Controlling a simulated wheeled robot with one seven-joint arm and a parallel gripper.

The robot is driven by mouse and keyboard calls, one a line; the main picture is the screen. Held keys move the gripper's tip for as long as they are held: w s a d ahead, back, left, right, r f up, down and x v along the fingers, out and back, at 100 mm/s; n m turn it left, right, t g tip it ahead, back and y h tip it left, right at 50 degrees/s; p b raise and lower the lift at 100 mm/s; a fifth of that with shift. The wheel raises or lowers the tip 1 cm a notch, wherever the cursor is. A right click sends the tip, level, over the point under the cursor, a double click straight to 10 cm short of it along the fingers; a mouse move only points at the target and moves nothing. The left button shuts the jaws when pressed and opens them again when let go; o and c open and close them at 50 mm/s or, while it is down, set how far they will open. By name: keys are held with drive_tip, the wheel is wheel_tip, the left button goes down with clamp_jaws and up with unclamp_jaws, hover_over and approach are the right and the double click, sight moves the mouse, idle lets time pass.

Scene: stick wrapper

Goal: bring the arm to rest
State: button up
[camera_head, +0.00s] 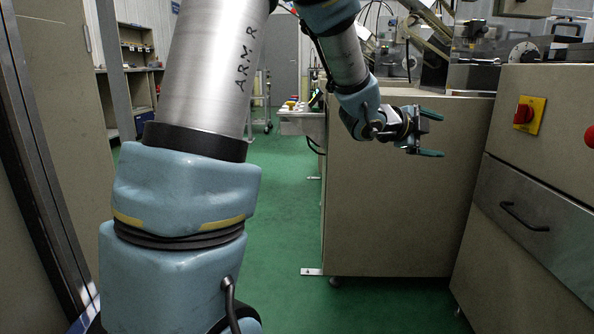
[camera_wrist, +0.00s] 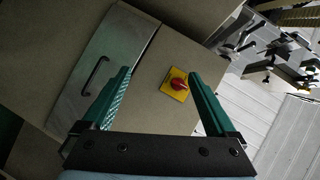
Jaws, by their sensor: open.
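My gripper (camera_head: 433,134) is open and empty in the head view. It is held out in the air to the right, in front of the beige machine cabinet (camera_head: 390,210). Its two green fingers also show wide apart in the wrist view (camera_wrist: 160,90), with nothing between them up close. My arm reaches up, over and down from the left of the head view. Beyond the fingers, the wrist view shows a red knob on a yellow plate (camera_wrist: 178,84), apart from the gripper.
A right-hand cabinet has a red knob on a yellow plate (camera_head: 527,114) and a drawer with a black handle (camera_head: 524,217). Machinery (camera_head: 480,45) stands on top. Shelves (camera_head: 138,75) stand at the back left. The green floor (camera_head: 284,215) is open between my arm and the beige cabinet.

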drive_tip(key=w+a+f+n+t+y+p, duration=0.1)
drive_tip(key=a+f+n+y, duration=0.25)
drive_tip(key=a, duration=0.35)
drive_tip(key=w+a+f+n+y, duration=0.1)
drive_tip(key=a+f+n+y, duration=0.1)
drive_tip(key=a+n, duration=0.4)
drive_tip(key=w+a+f+n+t+y+p, duration=0.1)
drive_tip(key=a+f+n+y, duration=0.2)
drive_tip(key=a, duration=0.5)
drive_tip(key=s+a+f+n+g+y+p, duration=0.1)
drive_tip(key=s+a+f+n+g+y, duration=0.15)
drive_tip(key=s+a+n, duration=0.45)
drive_tip(key=s+a+f+n+g+y, duration=0.2)
drive_tip(key=s+a+f+n+g, duration=0.25)
drive_tip(key=s+a, duration=0.5)
wheel_tip(320, 180, up, 38)
drive_tip(key=n+p, duration=0.1)
drive_tip(key=p, duration=3.7)
drive_tip(key=shift+s+a, duration=0.3)
drive_tip(key=shift+s, duration=0.15)
